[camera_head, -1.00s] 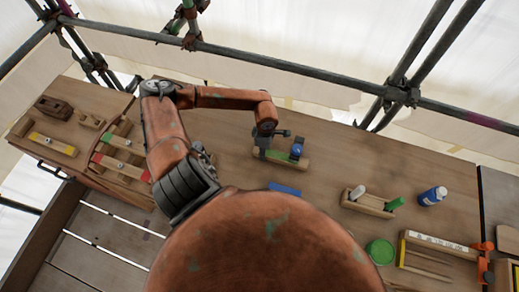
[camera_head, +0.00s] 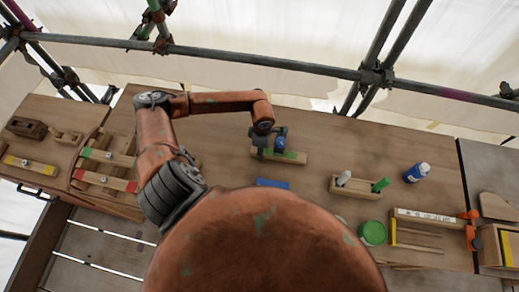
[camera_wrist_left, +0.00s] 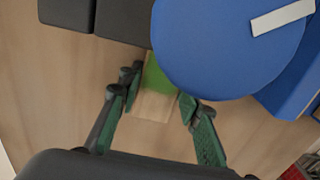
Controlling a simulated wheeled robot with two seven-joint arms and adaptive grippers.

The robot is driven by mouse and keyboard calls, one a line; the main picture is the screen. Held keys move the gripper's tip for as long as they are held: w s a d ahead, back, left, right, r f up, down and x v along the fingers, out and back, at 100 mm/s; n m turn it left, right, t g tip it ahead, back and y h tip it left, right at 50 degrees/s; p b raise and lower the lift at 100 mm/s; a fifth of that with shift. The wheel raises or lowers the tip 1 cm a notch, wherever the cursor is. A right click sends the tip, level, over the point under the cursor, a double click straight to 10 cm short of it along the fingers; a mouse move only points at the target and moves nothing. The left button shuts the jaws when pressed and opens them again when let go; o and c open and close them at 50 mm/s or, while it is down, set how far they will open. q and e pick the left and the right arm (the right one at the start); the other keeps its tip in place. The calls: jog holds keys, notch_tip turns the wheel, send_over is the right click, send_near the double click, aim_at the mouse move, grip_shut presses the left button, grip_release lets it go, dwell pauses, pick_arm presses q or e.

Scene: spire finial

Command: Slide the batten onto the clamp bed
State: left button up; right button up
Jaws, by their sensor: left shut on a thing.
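My left gripper (camera_head: 268,142) is over a wooden piece with a green band (camera_head: 296,155) on the workbench. In the left wrist view its fingers (camera_wrist_left: 160,105) are shut on either side of the wooden piece (camera_wrist_left: 155,106), which I take for the batten. A blue round knob (camera_head: 280,144) sits beside the gripper; in the left wrist view it (camera_wrist_left: 225,45) covers part of the piece's surroundings. A frame with an orange clamp (camera_head: 471,232) lies at the right of the bench; I cannot tell whether it is the clamp bed. My right gripper is out of view.
A blue flat block (camera_head: 272,183) lies in front of the gripper. To the right stand a wooden tray (camera_head: 350,190), a blue bottle (camera_head: 416,172) and a green tin (camera_head: 373,233). Colour-marked wooden boards (camera_head: 105,180) lie left. Scaffold poles (camera_head: 250,58) run behind the bench.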

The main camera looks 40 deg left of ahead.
pick_arm(q)
jog(key=o, duration=1.4)
jog(key=shift+c, duration=0.2)
jog(key=shift+r, duration=0.1)
notch_tip(320, 180, up, 12)
